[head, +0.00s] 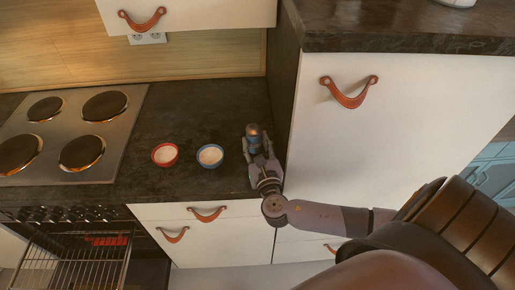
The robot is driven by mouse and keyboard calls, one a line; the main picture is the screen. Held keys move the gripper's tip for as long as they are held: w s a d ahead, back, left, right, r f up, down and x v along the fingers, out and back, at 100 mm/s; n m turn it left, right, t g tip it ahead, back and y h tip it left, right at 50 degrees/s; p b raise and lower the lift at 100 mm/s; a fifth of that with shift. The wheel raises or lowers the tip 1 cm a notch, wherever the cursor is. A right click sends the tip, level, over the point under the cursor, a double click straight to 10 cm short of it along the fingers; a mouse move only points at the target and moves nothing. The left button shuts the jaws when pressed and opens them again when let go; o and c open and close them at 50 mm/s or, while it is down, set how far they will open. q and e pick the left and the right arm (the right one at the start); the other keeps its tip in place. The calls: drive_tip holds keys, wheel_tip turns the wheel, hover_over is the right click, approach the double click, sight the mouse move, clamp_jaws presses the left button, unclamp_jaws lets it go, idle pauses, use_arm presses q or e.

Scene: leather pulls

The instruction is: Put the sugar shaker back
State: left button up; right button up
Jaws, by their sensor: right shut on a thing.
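The sugar shaker (253,131) is a small container with a blue body and an orange-brown top. It stands upright at the right end of the dark counter, close to the tall cabinet's side. My right gripper (256,148) is shut on it from the front, and its fingers hide the lower part. I cannot tell whether the shaker's base touches the counter. My left gripper is not in view.
A hob (70,165) lies further left. The tall white cabinet (390,120) borders the counter on the right. An oven rack (85,262) sticks out below.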

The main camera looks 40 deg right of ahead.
sight(257, 149)
drive_tip(key=shift+f, duration=0.85)
drive_tip(key=shift+s+d+f+p, duration=0.1)
drive_tip(key=shift+d+f+p, duration=0.1)
drive_tip(key=shift+p, duration=0.15)
drive_tip(key=shift+f, duration=0.2)
drive_tip(key=shift+f, duration=0.1)
drive_tip(key=shift+f, duration=0.15)
drive_tip(key=o, duration=1.3)
drive_tip(key=shift+c, duration=0.2)
